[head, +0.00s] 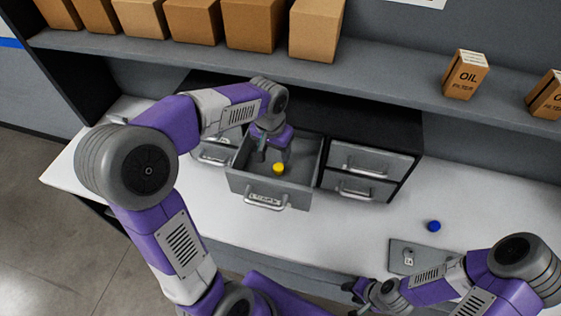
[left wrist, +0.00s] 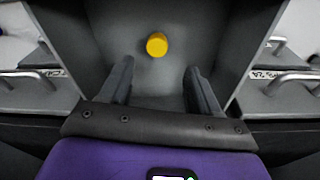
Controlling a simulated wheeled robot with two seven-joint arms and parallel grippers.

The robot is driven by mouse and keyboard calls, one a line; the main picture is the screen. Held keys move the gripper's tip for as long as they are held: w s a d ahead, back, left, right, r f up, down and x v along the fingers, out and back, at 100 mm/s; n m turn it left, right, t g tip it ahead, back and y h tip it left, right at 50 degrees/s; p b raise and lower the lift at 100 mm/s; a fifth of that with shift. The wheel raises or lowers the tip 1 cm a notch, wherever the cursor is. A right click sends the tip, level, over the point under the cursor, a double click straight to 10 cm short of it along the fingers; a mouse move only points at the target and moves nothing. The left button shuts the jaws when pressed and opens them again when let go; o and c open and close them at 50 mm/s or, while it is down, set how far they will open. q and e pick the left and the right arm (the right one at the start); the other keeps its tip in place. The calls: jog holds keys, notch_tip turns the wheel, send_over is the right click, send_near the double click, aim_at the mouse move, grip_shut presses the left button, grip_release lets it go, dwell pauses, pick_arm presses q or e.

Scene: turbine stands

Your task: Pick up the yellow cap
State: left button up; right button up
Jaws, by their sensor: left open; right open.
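The yellow cap (head: 279,168) lies on the floor of an open grey drawer (head: 268,188). It also shows in the left wrist view (left wrist: 157,45), ahead of the fingertips and roughly centred between them. My left gripper (head: 272,158) reaches down into the drawer; in the left wrist view (left wrist: 160,75) its two fingers are apart with nothing between them. The cap is apart from both fingers. My right gripper (head: 358,290) is at the bottom of the head view, low by the table's front edge and far from the cap; its fingers show small and dark.
The drawer walls stand close around my left gripper. Shut drawers (head: 358,170) are to the right. A blue cap (head: 434,226) and a grey plate (head: 402,246) lie on the white table (head: 480,215). A shelf with boxes (head: 315,28) hangs above.

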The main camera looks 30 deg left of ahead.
aim_at(278, 166)
pick_arm(q)
jog(key=f, duration=0.5)
jog(key=w+f, duration=0.1)
jog(key=f, duration=0.1)
jog(key=shift+d+f, duration=0.25)
grip_shut()
